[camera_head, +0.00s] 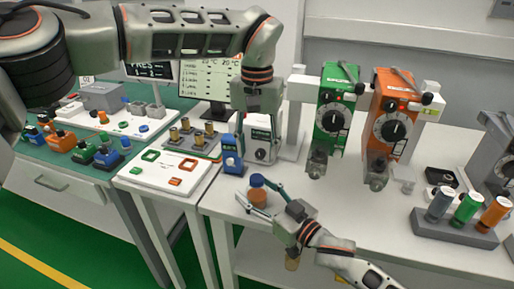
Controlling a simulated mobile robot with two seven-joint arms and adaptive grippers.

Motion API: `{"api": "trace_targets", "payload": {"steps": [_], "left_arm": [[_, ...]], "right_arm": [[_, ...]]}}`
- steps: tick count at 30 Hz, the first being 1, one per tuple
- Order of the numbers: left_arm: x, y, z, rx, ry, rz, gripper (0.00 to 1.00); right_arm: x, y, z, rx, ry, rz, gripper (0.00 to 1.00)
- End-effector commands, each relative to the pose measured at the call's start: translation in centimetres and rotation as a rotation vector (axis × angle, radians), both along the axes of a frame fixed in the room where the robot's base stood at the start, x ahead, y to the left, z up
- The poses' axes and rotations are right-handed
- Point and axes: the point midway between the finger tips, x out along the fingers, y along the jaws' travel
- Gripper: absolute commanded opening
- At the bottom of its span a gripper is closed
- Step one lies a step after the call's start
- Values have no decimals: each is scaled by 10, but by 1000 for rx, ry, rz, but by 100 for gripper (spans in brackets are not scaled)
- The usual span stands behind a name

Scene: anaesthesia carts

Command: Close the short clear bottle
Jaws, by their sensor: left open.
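A short bottle (257,198) with an orange-amber body and a blue cap (257,180) stands upright near the front edge of the white table. I cannot tell whether it is the short clear bottle; no plainly clear bottle shows. My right gripper (252,192) reaches in from the lower right. Its fingers lie on either side of the amber bottle and appear shut on it. My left gripper (257,133) points down above and behind the bottle, open and apart from it. Its fingertips are hard to make out against the things behind.
A blue device (231,154) and a grey box (263,141) stand behind the bottle. Green (336,115) and orange (391,121) vaporizers are to the right. A grey rack (454,226) holds several coloured cylinders. The tabletop between bottle and rack is mostly clear.

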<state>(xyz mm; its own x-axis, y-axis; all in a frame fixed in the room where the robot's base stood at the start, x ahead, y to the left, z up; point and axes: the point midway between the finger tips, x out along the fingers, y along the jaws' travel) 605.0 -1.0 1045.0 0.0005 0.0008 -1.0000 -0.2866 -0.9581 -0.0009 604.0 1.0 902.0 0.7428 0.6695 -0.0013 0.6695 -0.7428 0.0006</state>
Motion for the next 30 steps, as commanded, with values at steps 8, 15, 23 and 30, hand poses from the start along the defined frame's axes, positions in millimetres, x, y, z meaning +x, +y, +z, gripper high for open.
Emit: {"api": "trace_targets", "payload": {"steps": [8, 15, 23, 30], "left_arm": [[0, 0, 0, 0, 0, 0, 45], [0, 0, 0, 0, 0, 0, 45], [0, 0, 0, 0, 0, 0, 45], [0, 0, 0, 0, 0, 0, 45]], "right_arm": [[-9, -8, -1, -1, 1, -1, 58], [-43, -39, -2, -2, 4, 0, 58], [-77, -69, -1, -1, 1, 0, 58], [-89, -80, 0, 1, 1, 0, 58]]}}
